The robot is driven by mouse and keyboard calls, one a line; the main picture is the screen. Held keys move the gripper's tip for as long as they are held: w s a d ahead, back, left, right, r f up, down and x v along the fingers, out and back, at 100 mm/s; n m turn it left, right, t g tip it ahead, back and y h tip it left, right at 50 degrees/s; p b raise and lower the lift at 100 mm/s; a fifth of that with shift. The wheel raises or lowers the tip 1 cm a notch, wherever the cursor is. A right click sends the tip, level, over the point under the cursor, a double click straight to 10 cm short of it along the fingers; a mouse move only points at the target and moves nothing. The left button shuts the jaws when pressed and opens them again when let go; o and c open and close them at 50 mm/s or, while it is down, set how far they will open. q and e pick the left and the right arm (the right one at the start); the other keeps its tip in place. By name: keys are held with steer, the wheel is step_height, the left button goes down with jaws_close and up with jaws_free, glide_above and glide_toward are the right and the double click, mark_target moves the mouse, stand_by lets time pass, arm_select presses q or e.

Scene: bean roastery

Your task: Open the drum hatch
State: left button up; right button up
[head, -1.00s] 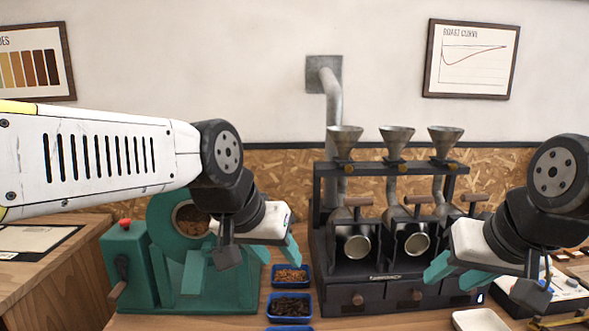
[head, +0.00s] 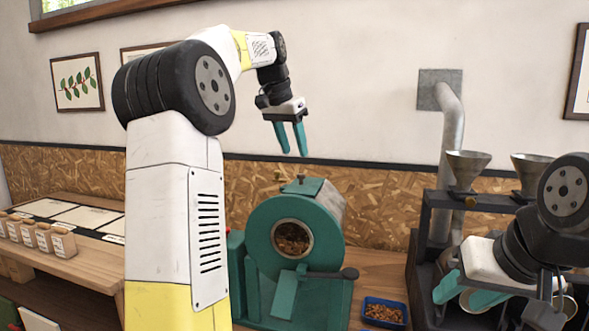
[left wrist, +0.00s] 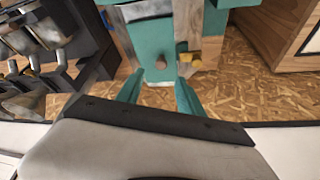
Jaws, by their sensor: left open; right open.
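The green drum roaster (head: 262,270) stands on the bench in the head view. Its round front opening shows brown beans (head: 292,238) inside. A small knob (head: 300,178) and a brass fitting (head: 277,175) stand up at its top. In the left wrist view, the roaster's green top has a round knob (left wrist: 161,62) and a brass latch piece (left wrist: 190,60) beside it. I cannot tell which panel is the hatch. My left gripper (head: 294,152) is open and empty, pointing down above the roaster's top. My right gripper (head: 462,293) is open in front of the dark rack.
A lever (head: 348,273) sticks out at the roaster's front right. A blue tray (head: 384,313) of beans lies to its right. The dark rack with metal funnels (head: 468,168) stands further right. Small labelled bags (head: 62,241) line the left shelf.

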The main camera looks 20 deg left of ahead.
mark_target(300, 175)
arm_select(q)
steer(key=x, duration=0.7)
steer(key=shift+w+f, duration=0.2)
steer(key=shift+f, duration=0.15)
jaws_close()
stand_by(1.1)
